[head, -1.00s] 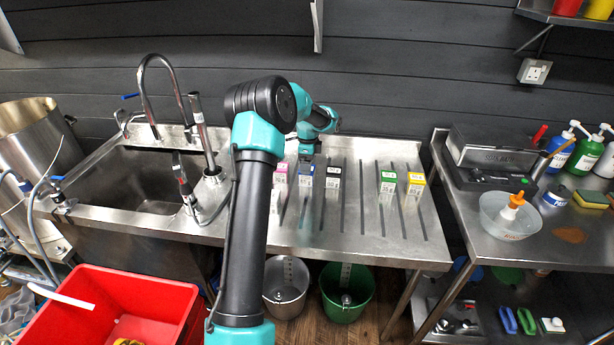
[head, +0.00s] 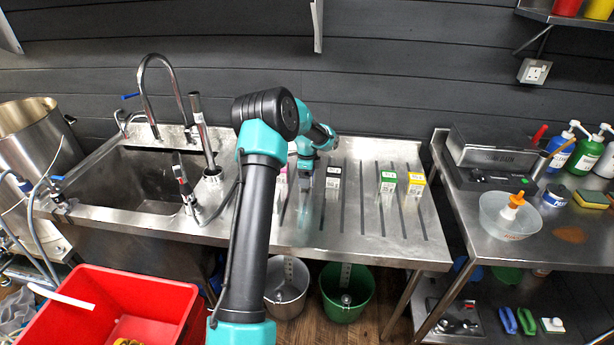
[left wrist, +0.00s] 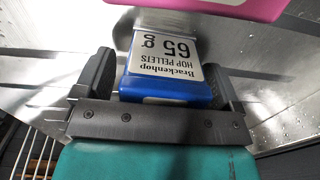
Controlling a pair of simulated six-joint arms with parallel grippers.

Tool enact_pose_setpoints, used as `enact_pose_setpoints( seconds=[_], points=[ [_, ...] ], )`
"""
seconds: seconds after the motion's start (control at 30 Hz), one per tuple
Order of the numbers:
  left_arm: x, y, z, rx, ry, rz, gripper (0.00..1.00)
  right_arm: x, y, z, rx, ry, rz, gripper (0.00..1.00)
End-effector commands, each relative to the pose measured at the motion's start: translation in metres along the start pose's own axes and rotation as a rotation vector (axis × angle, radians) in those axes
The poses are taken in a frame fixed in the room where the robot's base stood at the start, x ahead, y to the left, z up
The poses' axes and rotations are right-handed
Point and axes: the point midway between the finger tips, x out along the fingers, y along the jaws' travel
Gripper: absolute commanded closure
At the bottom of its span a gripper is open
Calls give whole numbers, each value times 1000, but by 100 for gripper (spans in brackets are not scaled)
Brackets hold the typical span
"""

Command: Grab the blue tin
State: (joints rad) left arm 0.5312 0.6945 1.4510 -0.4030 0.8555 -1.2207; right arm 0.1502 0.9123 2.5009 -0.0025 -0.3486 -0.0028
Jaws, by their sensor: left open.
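The blue tin (left wrist: 168,88), with a white label reading "Brackenhop hop pellets 65 g", stands between the two open fingers of my left gripper (left wrist: 160,72) in the left wrist view. The fingers are on either side of it; I cannot tell whether they touch it. In the head view my left gripper (head: 305,178) is low over the drainboard and hides most or all of the blue tin. My right gripper is not in view.
On the ribbed steel drainboard (head: 350,220), a pink tin (head: 281,178) stands close to the left, also in the left wrist view (left wrist: 225,6). A black-topped tin (head: 333,177) is close to the right. Green (head: 387,182) and yellow (head: 415,184) tins stand farther right.

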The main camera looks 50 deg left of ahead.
Motion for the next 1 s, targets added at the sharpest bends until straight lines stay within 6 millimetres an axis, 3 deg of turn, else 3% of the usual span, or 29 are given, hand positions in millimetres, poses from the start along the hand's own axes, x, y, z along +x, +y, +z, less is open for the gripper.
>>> enact_pose_setpoints(
  seconds=[0.47,1.0],
  points=[
    [1,0,0,0,0,-1,11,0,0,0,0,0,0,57],
    [1,0,0,0,0,-1,60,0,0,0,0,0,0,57]
  ],
)
